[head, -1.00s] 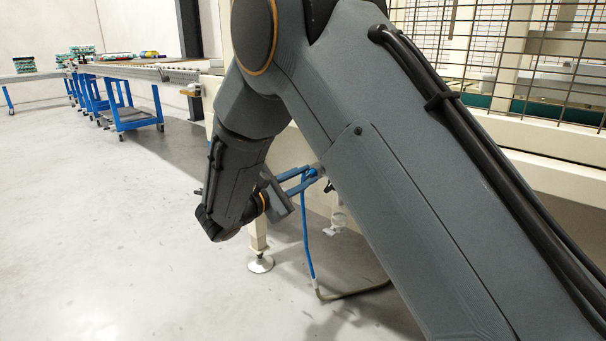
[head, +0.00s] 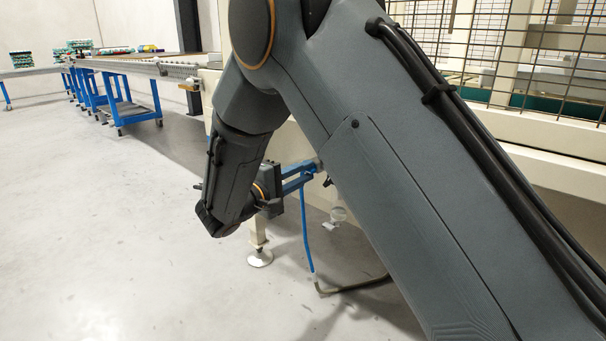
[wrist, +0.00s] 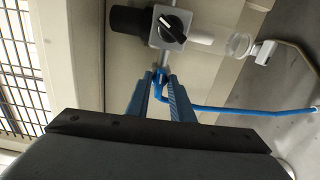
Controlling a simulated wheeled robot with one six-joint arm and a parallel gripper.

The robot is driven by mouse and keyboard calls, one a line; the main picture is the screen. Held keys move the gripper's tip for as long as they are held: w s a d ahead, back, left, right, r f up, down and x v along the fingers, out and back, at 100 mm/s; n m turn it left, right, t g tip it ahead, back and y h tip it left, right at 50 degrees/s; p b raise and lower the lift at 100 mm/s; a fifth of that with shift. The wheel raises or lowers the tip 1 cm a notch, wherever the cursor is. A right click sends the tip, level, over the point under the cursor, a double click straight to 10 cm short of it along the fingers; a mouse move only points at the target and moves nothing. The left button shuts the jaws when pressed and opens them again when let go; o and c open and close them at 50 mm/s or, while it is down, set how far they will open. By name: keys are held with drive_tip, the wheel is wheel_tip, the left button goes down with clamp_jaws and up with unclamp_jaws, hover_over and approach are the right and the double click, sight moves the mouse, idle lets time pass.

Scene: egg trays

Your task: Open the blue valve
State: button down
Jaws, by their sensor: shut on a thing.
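In the wrist view the blue valve (wrist: 157,87) is a small blue piece at the top end of a blue hose. My gripper (wrist: 160,80) has its two blue fingers on either side of this piece, shut on it at their tips. In the head view my gripper (head: 313,168) reaches right to the machine's side, partly behind my own arm. The valve itself is mostly hidden there by the fingers and arm. The blue hose (head: 306,235) hangs down from the fingertips toward the floor.
Just beyond the fingertips is a silver block with a black knob (wrist: 172,28), beside a black cylinder (wrist: 128,20) and a clear bowl (wrist: 238,45). A machine foot (head: 260,258) stands below. A wire mesh guard (head: 540,60) is at right. Open floor lies left.

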drive_tip(key=shift+m, duration=0.4)
drive_tip(key=c, duration=1.8)
unclamp_jaws()
drive_tip(key=shift+c, duration=0.2)
drive_tip(key=p+v, duration=0.2)
drive_tip(key=v, duration=0.5)
drive_tip(key=shift+s+a+p, duration=0.25)
drive_tip(key=shift+s+p, duration=0.05)
drive_tip(key=shift+p, duration=0.1)
